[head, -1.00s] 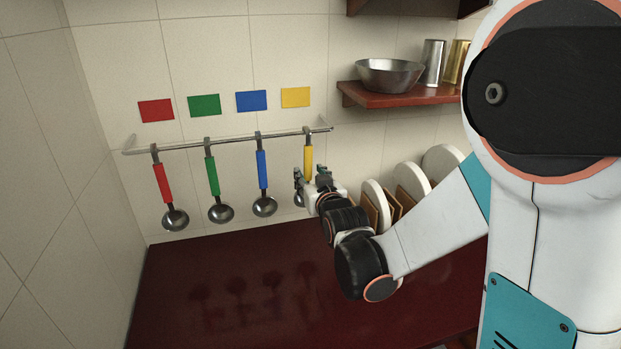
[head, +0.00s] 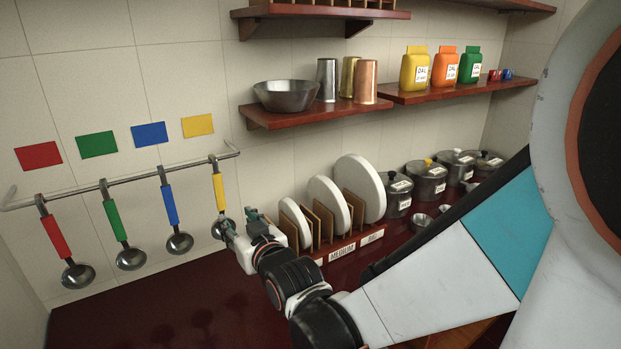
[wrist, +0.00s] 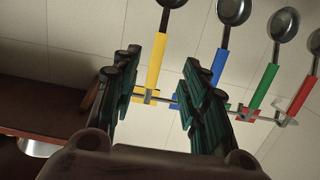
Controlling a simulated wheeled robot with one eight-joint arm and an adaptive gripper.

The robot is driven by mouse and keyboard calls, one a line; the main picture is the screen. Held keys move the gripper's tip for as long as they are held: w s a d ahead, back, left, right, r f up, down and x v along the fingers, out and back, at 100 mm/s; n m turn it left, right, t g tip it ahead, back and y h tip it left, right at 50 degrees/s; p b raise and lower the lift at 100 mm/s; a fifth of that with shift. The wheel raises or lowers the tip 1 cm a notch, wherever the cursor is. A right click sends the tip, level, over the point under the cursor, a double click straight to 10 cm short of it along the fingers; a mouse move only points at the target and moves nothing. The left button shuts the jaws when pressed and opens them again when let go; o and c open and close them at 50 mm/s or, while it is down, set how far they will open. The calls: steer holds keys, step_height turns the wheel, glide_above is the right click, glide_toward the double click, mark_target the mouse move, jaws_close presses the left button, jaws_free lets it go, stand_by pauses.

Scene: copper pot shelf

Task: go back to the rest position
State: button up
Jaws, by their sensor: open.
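My gripper (head: 242,228) is open and empty in the head view, in front of the wall just below and right of the yellow-handled ladle (head: 219,196). In the wrist view its two dark green fingers (wrist: 158,90) stand wide apart, with the yellow handle (wrist: 157,62) seen behind the gap between them. The ladles with red (head: 56,238), green (head: 115,220) and blue (head: 169,205) handles hang with the yellow one from the metal rail (head: 140,178). I cannot tell how far the fingers are from the yellow ladle.
A plate rack (head: 340,245) with several white plates stands just right of my gripper. Lidded pots (head: 427,182) stand farther right. A shelf above holds a metal bowl (head: 286,95) and tumblers (head: 327,80). The dark red counter (head: 150,310) is clear at the left.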

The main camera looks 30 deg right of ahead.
steer(key=s+f+g, duration=0.2)
steer(key=s+g, duration=0.2)
steer(key=s, duration=0.6)
steer(key=s+f+g, duration=0.1)
steer(key=s+g, duration=0.4)
steer(key=s, duration=0.6)
steer(key=shift+f, duration=0.35)
stand_by(0.8)
